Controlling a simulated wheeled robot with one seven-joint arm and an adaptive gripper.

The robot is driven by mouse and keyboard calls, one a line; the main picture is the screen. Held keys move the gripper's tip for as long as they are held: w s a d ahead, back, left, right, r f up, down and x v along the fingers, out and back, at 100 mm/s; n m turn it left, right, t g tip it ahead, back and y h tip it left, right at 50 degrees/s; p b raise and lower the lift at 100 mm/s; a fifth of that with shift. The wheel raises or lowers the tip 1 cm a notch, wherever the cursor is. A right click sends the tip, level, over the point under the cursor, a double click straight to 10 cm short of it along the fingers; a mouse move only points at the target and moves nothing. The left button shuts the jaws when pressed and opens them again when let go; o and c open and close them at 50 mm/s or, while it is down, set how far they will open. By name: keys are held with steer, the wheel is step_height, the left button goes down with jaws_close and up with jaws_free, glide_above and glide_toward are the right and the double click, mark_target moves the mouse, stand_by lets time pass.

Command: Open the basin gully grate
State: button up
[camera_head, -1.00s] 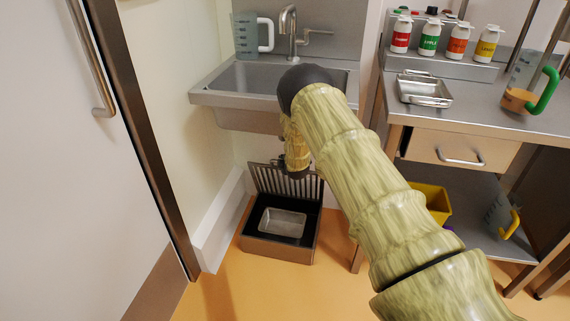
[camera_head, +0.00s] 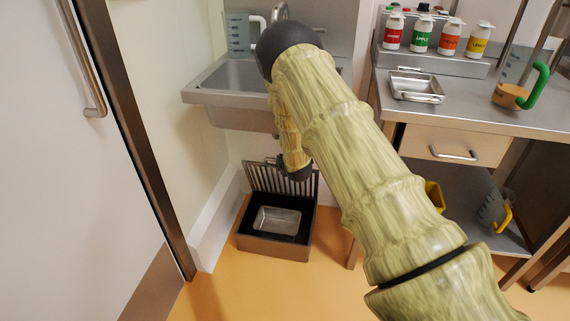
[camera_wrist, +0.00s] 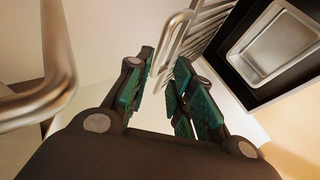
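The gully grate (camera_head: 268,180) stands raised at the back of the gully box (camera_head: 262,246), under the sink. It is roughly upright, and the box is open in front of it. A shallow metal pan (camera_head: 277,220) sits in the box. My gripper (camera_head: 293,170) is at the upper right part of the grate. In the wrist view, my gripper's green-padded fingers (camera_wrist: 165,68) are apart. The grate's bars (camera_wrist: 208,22) and its looped metal handle (camera_wrist: 172,42) show at and just beyond the fingertips. I cannot tell whether the fingers touch the handle.
The sink (camera_head: 235,95) hangs above the gully, with a jug (camera_head: 238,35) at its back. A door with a long handle (camera_head: 85,60) stands left. A steel table (camera_head: 470,110) stands right. Orange floor (camera_head: 240,290) is clear in front of the box.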

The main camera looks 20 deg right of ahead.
steer(key=shift+v, duration=1.15)
steer(key=shift+f, duration=0.2)
steer(key=c, duration=0.5)
steer(key=f+m+t+h+b, duration=0.1)
steer(key=f+m+b, duration=0.2)
steer(key=f+m+t+h+b, duration=0.1)
steer(key=f+m+b, duration=0.2)
steer(key=f+m+t+h+b, duration=0.1)
steer(key=f+m+h+b, duration=0.1)
steer(key=f+m+b, duration=0.1)
steer(key=shift+w+a+t+b, duration=0.2)
steer(key=shift+w+t+b, duration=0.05)
steer(key=shift+t+b, duration=0.15)
jaws_close()
steer(key=s+a+f+m+t+h+b, duration=0.25)
steer(key=s+f+m+h+b, duration=0.4)
steer(key=m+b, duration=0.35)
steer(key=w+d+r+m+b, duration=0.1)
steer(key=w+d+r+b, duration=0.3)
steer(key=w+d, duration=0.4)
steer(key=shift+w+r+h+b, duration=0.4)
steer(key=shift+w+r, duration=0.4)
steer(key=shift+w, duration=0.35)
